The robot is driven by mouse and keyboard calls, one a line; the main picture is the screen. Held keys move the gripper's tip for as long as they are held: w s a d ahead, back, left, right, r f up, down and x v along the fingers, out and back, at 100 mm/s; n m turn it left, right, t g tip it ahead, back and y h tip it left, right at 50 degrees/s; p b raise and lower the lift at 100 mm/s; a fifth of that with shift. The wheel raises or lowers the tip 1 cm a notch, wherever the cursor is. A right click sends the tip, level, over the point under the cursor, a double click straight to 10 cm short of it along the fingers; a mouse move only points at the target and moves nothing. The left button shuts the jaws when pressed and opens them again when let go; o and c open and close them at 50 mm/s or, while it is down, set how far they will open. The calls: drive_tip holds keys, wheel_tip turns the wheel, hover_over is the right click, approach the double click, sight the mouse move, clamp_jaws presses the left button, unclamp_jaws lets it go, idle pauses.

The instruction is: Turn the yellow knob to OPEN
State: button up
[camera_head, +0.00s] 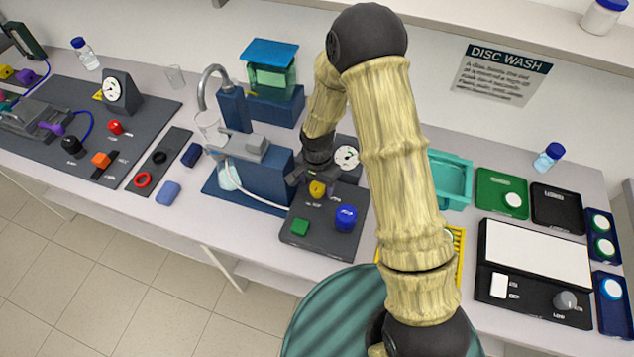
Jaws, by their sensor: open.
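The yellow knob (317,189) sits near the upper left of a dark control panel (297,251) in the middle of the bench. Small white lettering lies beside it, too small to read, so I cannot tell its setting. My gripper (315,184) is open and points down at the knob, with its fingers close around or just above it. I cannot tell whether they touch it. My wrist hides part of the panel behind the knob.
A round gauge (346,157) stands behind the panel. A blue pump unit (264,172) with a clear tube is close on the left. A teal basket (455,182) and a yellow rack (459,240) lie to the right.

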drive_tip(key=c, duration=1)
drive_tip(key=shift+n, duration=0.5)
drive_tip(key=n+b, duration=0.2)
drive_tip(key=n, duration=0.1)
drive_tip(key=shift+n, duration=0.3)
drive_tip(key=n+b, duration=0.1)
drive_tip(key=n, duration=1.2)
drive_tip(key=shift+w, duration=0.1)
drive_tip(key=shift+n, duration=0.3)
